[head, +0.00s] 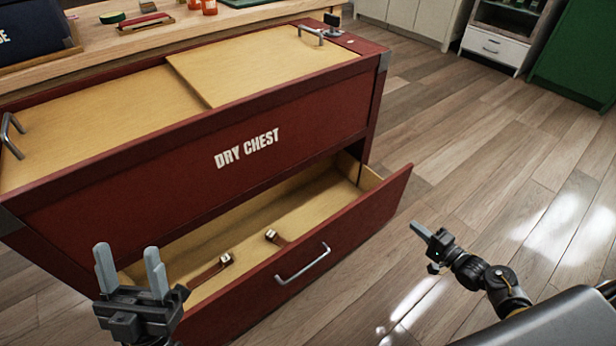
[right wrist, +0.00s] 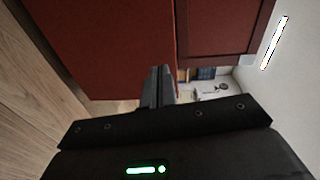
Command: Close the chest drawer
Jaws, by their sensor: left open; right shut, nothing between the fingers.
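The red dry chest (head: 190,160) has its lower drawer (head: 345,232) pulled out toward me. The drawer front has a silver bar handle (head: 302,264). Inside the drawer lie two small brown-and-metal items (head: 213,270) (head: 277,238). My left gripper (head: 131,268) is open and empty, in front of the drawer's left end. My right gripper (head: 424,232) is shut and empty, to the right of the drawer front and apart from it. In the right wrist view, its closed fingers (right wrist: 157,88) point toward red panels (right wrist: 110,45).
A wooden bench (head: 120,42) with small items stands behind the chest. Silver handles (head: 310,36) sit on the chest's top. A white drawer cabinet (head: 493,48) and a green cabinet (head: 580,50) stand at the back right. The wooden floor (head: 470,150) to the right is clear.

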